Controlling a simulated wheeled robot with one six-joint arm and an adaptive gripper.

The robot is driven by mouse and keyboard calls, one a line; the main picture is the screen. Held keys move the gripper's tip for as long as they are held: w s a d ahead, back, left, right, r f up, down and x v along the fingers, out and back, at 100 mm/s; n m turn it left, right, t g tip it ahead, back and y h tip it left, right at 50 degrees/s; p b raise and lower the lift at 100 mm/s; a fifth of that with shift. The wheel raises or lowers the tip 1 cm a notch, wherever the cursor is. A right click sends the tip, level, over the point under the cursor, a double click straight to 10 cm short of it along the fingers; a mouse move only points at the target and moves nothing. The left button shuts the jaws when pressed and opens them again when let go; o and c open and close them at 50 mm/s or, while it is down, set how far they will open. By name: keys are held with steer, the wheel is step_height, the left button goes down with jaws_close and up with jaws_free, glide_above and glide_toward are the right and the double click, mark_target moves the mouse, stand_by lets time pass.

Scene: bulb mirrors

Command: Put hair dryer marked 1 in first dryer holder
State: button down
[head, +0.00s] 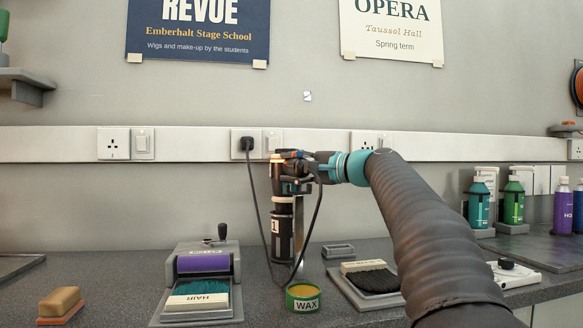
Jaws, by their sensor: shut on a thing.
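The hair dryer marked 1 (283,232) is a dark, upright cylinder with a white label, in the middle of the head view. My gripper (291,185) is shut on its upper part, reaching in from the right. A black cord (257,205) loops from a plug (247,144) in the wall socket down near the counter and back up by the gripper. A grey upright strip (298,228) shows just right of the dryer; I cannot tell whether it belongs to a holder. No first dryer holder can be made out for certain; my arm and the dryer hide part of the wall.
A wax tin (303,296) stands in front of the dryer on the grey counter (262,312).

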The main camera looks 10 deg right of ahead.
steer(key=shift+f+b, duration=1.15)
steer(key=shift+f, duration=0.3)
steer(key=c, duration=0.5)
jaws_free()
steer(key=shift+r, duration=0.1)
steer(key=shift+c, duration=0.2)
steer(key=shift+o, duration=0.8)
steer(key=o, duration=0.3)
steer(key=shift+o, duration=0.2)
steer(key=b+v, duration=0.1)
steer(key=v, duration=0.7)
steer(key=shift+b, duration=0.4)
